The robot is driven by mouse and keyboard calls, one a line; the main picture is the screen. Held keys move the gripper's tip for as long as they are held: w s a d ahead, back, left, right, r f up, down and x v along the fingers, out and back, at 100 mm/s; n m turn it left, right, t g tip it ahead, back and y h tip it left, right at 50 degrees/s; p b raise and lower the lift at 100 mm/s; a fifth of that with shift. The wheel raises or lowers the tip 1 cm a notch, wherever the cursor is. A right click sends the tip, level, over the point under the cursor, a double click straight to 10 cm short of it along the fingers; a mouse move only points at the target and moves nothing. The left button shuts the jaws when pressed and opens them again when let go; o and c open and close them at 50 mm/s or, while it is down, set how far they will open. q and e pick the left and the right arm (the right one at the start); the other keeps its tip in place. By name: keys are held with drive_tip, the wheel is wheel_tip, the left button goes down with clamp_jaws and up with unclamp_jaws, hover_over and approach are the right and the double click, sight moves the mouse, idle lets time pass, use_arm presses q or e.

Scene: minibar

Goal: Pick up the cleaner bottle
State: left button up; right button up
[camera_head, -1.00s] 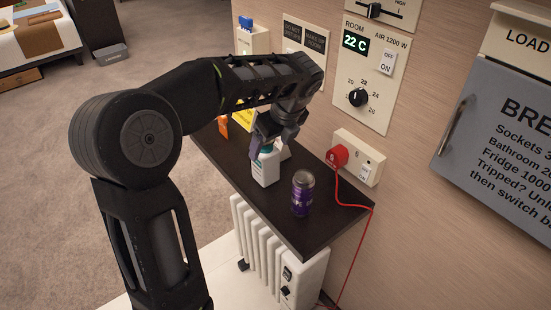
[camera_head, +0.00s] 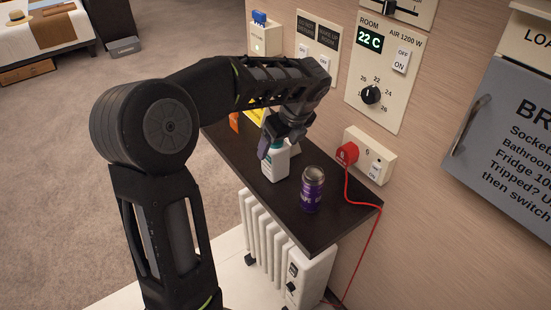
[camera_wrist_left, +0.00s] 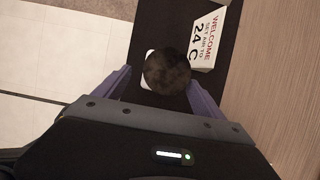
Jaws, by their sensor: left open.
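The cleaner bottle (camera_head: 275,165) is white with a teal-green top and stands upright on the dark shelf (camera_head: 240,160). My left gripper (camera_head: 275,145) is above it, open and pointing down, with its fingers at either side of the bottle's top. The left wrist view shows the two purple fingers apart (camera_wrist_left: 160,90), with a dark round top between them and a bit of the white bottle (camera_wrist_left: 150,84) behind it. I cannot tell whether a finger touches the bottle. The gripper hides part of the bottle's top. My right gripper is not in view.
A purple can (camera_head: 312,190) stands close to the bottle, toward the shelf's near end. A red plug (camera_head: 347,153) with a red cord is in the wall socket. A white welcome card (camera_wrist_left: 204,38) stands near the bottle. A white radiator (camera_head: 275,240) is below the shelf.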

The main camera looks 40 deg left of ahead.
sight(276, 165)
use_arm(q)
drive_tip(key=x, duration=0.5)
drive_tip(key=shift+w, duration=0.15)
drive_tip(key=shift+c, duration=0.4)
clamp_jaws()
idle(0.7)
